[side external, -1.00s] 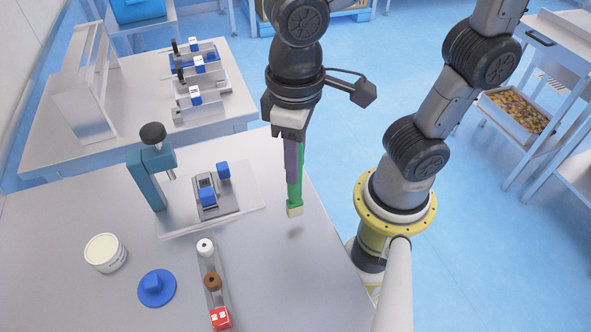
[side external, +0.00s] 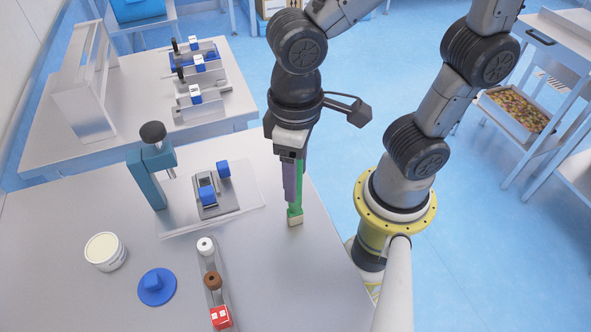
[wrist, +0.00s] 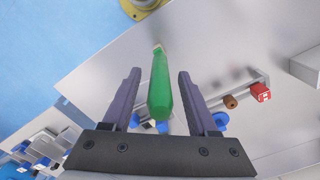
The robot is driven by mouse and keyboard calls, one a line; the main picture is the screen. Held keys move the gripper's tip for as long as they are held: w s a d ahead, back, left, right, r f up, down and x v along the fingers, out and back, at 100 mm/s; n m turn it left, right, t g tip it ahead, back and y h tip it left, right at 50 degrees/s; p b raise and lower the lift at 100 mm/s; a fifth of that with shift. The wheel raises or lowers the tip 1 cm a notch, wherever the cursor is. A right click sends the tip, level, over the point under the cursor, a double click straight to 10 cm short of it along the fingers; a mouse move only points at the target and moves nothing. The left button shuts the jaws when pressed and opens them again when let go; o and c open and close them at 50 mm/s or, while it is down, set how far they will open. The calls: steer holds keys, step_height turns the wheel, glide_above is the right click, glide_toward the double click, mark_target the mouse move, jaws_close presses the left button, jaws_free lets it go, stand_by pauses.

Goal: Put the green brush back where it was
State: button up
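The green brush (side external: 300,195) is upright, with its pale bristle end down at the steel table top near the table's right edge. In the wrist view the brush (wrist: 160,88) runs between my fingers, with a visible gap on each side. My gripper (side external: 291,200) points down around the brush and is open; its two dark purple fingers (wrist: 159,76) stand apart from the handle. In the side view one finger hides part of the brush.
Left of the brush are a narrow tray (side external: 228,291) with white, brown and red items, a blue round lid (side external: 156,288), a white tub (side external: 105,252) and a teal press (side external: 146,182). A metal fixture with blue blocks (side external: 208,195) sits behind. Table around the brush is clear.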

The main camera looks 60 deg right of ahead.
steer(key=shift+r, duration=0.1)
step_height(320, 180, up, 11)
steer(key=shift+d+r, duration=0.1)
steer(key=shift+r, duration=0.4)
steer(key=d+f+m+t, duration=0.1)
steer(key=d+f+t, duration=0.1)
steer(key=d, duration=0.5)
steer(key=d+f+t, duration=0.3)
steer(key=d, duration=0.4)
steer(key=shift+f+m+t, duration=0.25)
steer(key=shift+m+t, duration=0.05)
steer(key=shift+m, duration=0.1)
